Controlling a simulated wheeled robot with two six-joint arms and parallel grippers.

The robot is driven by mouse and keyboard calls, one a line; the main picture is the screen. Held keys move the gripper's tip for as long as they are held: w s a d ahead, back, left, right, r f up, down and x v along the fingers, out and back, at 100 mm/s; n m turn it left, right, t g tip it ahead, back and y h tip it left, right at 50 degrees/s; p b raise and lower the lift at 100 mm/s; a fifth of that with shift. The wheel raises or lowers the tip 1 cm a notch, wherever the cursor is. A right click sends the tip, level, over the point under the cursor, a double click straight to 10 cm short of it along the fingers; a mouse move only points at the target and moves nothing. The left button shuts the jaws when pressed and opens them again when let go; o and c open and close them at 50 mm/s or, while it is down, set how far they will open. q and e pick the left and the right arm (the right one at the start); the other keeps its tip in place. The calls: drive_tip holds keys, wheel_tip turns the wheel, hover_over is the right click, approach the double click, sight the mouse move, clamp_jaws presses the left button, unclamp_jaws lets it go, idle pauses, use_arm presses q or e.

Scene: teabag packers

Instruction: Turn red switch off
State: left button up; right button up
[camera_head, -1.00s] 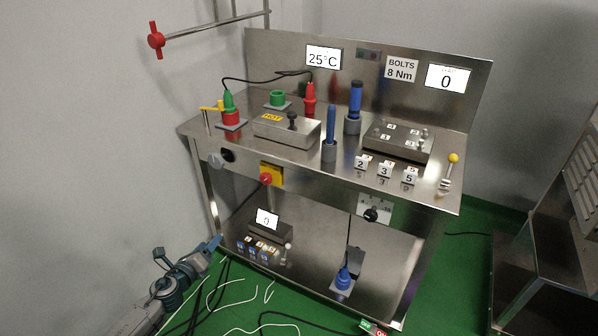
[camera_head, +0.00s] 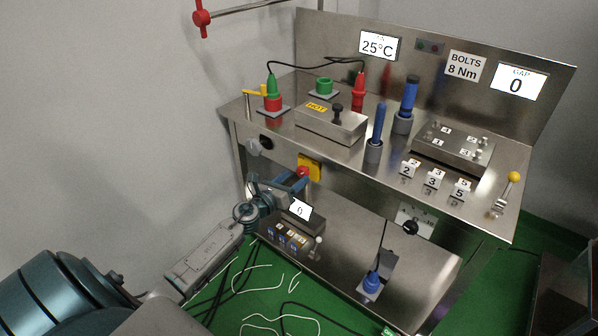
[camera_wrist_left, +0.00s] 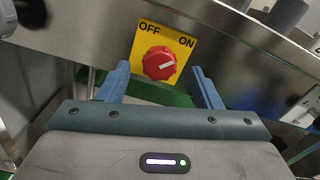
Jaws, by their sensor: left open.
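The red switch (camera_wrist_left: 159,63) is a round red knob on a yellow plate (camera_wrist_left: 184,42) marked OFF at left and ON at right. A white line on the knob points right and slightly up, toward the ON side. In the head view, the red knob (camera_head: 303,171) and yellow plate (camera_head: 316,168) sit on the bench's front, below the worktop. My left gripper (camera_wrist_left: 162,80) is open, its two blue fingers apart on either side of the knob in the wrist view. It also shows just below the switch in the head view (camera_head: 284,187). Contact cannot be told. My right gripper is not in view.
The steel bench (camera_head: 275,140) has a front edge just above the switch. A dark knob (camera_head: 266,143) sits left of it. A lower shelf (camera_head: 345,262) carries a small display box (camera_head: 299,209). White and black cables lie on the green floor.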

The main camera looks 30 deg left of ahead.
sight(301, 173)
use_arm(q)
drive_tip(key=shift+w+d, duration=0.15)
drive_tip(key=shift+w, duration=1.45)
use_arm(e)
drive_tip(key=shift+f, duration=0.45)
use_arm(q)
drive_tip(key=c, duration=1)
